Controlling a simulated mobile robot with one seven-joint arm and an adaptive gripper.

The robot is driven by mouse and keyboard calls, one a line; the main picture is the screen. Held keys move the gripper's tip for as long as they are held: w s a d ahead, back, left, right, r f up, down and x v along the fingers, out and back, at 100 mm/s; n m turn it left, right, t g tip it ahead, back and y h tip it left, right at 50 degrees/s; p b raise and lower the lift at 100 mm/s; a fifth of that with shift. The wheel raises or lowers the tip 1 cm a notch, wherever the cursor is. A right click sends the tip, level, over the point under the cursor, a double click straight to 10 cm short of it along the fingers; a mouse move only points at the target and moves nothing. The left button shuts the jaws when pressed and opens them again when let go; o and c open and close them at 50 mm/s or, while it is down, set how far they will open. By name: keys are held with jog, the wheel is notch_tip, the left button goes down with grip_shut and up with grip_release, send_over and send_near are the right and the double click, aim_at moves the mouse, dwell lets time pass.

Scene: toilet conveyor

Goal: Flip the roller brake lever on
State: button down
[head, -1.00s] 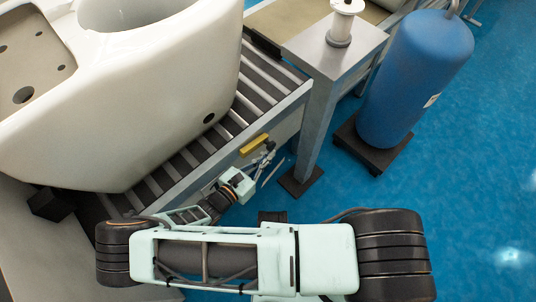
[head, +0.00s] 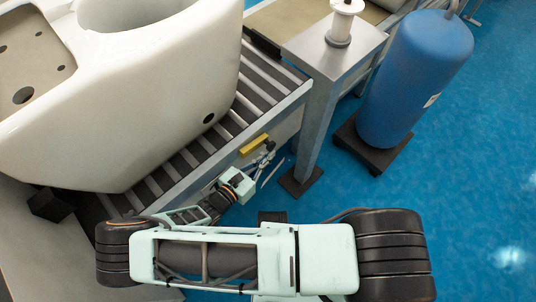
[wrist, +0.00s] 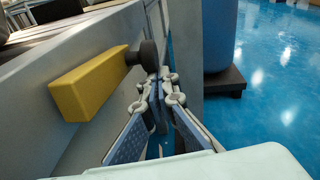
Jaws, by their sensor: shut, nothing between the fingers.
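The roller brake lever (head: 254,144) shows as a yellow bar on the side rail of the roller conveyor. In the wrist view the yellow bar (wrist: 88,83) lies to the left of my gripper, with a dark round knob (wrist: 148,53) at its far right end. My gripper (head: 268,150) is beside the right end of the bar, just outside the rail. In the wrist view my gripper (wrist: 164,75) has its fingertips together, close to the knob, with nothing between them. I cannot tell whether the fingertips touch the knob.
A large white toilet (head: 160,85) stands on the conveyor rollers (head: 178,172). A metal stand (head: 312,52) with a white spool (head: 342,22) is at the conveyor's far end. A blue tank (head: 413,75) stands on a dark base to the right. Blue floor is clear farther right.

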dwell(0.6)
jog(key=s+a+f+b, duration=0.2)
jog(key=s+a+f, duration=0.3)
jog(key=s+f, duration=0.3)
jog(key=shift+s+a+b, duration=0.15)
jog(key=shift+s+b, duration=0.25)
jog(key=shift+f, duration=0.1)
